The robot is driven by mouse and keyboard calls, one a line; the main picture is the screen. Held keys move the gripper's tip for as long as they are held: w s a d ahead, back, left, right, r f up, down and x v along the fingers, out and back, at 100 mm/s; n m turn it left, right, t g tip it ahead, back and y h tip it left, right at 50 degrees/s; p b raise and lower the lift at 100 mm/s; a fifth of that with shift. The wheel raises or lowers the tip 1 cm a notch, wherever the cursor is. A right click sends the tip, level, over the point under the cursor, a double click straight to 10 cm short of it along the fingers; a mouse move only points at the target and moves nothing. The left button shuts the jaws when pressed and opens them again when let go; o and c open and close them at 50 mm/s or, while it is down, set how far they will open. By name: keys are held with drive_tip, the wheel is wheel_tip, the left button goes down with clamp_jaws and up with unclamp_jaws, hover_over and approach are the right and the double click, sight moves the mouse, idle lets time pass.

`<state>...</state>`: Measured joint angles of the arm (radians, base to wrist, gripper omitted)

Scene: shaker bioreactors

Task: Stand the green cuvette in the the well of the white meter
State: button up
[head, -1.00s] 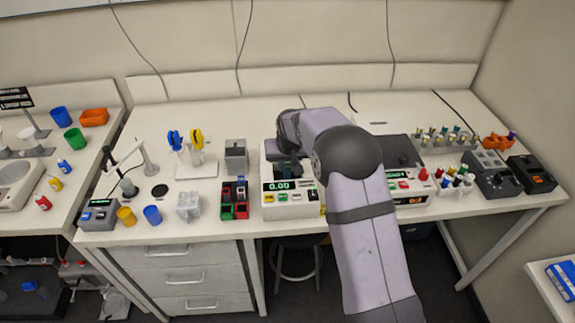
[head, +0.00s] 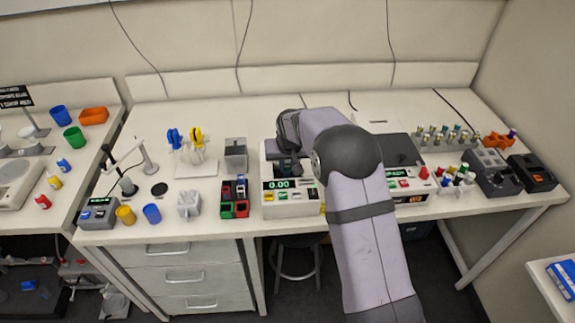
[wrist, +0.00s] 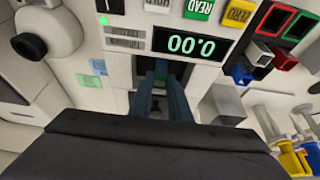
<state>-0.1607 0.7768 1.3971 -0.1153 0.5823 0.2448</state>
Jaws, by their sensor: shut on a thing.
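The white meter (head: 290,211) stands at the middle of the bench front, its green display reading 0.00. The meter also shows upside down in the wrist view (wrist: 118,69), with a dark recess behind the display. My gripper (wrist: 160,82) points down at this recess, its two dark blue fingers close together. In the head view my arm covers part of the meter.
A grey block (head: 236,158) is behind that rack. A second white instrument (head: 412,211) is to the right, partly behind my arm. The back of the bench is mostly clear.

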sight(287, 168)
drive_tip(key=shift+f+b, duration=0.55)
drive_tip(key=shift+f, duration=0.35)
drive_tip(key=o, duration=0.9)
drive_tip(key=shift+r, duration=0.2)
drive_tip(key=shift+r+p, duration=2.35)
drive_tip(key=shift+r, duration=1.05)
